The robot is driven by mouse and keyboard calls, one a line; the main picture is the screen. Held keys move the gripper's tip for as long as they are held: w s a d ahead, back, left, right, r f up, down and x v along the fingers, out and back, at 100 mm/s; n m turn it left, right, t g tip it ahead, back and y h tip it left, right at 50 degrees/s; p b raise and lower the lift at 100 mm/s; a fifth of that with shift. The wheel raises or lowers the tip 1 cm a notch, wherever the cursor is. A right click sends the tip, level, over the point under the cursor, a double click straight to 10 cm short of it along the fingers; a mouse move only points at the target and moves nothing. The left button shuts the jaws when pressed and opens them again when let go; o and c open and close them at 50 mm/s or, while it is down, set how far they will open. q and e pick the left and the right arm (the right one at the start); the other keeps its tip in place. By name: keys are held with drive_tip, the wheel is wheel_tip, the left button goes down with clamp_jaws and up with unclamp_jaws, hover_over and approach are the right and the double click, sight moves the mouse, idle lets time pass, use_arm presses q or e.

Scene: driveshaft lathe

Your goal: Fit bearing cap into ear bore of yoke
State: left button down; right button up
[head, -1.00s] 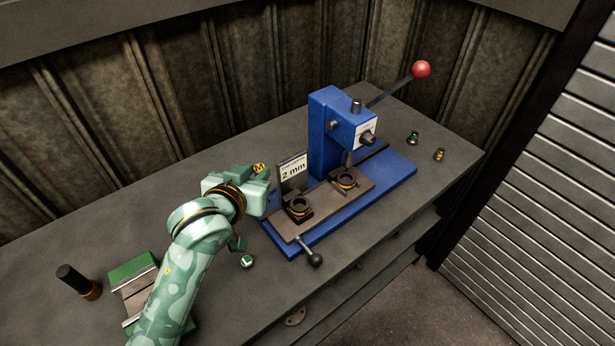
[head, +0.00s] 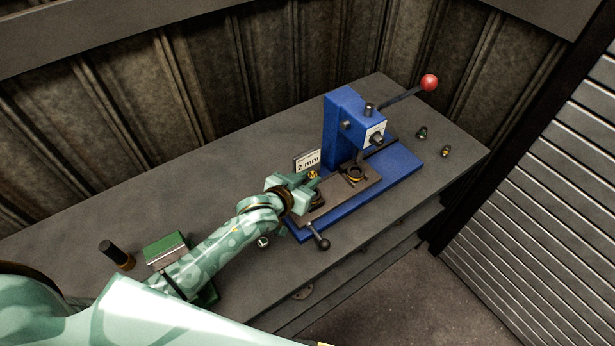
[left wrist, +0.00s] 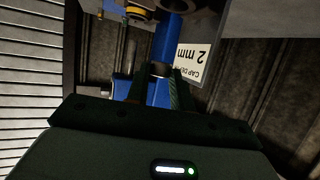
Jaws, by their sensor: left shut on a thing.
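My left gripper (head: 312,182) is over the near end of the blue press's sliding plate, beside the sign. It is shut on a small gold-topped piece (head: 313,175), which looks like a bearing cap. In the left wrist view, both fingers (left wrist: 157,82) show, but the held piece is too dark to make out well. The yoke's far ear (head: 355,175) stands on the plate with its round bore facing up. Its near ear is mostly hidden by my gripper, so I cannot tell whether the cap touches it.
The blue press (head: 341,125) has a red-knobbed lever (head: 429,82). A "2 mm" sign (head: 307,162) stands close behind my gripper. Small caps (head: 421,133) lie at the right, another (head: 263,242) in front. A dark cylinder (head: 117,254) and green block (head: 166,249) are left.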

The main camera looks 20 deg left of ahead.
use_arm(q)
wheel_tip(320, 180, down, 5)
drive_tip(key=b, duration=0.3)
drive_tip(key=shift+r, duration=0.2)
drive_tip(key=shift+f+b, duration=0.6)
drive_tip(key=shift+r+p, duration=0.1)
drive_tip(key=shift+p, duration=0.65)
idle(0.7)
drive_tip(key=shift+f+b, duration=0.45)
drive_tip(key=shift+f, duration=0.2)
drive_tip(key=shift+r, duration=0.1)
drive_tip(key=shift+r+p, duration=0.1)
drive_tip(key=shift+p, duration=0.3)
drive_tip(key=shift+r, duration=0.1)
idle(0.6)
drive_tip(key=shift+p, duration=0.6)
idle(0.8)
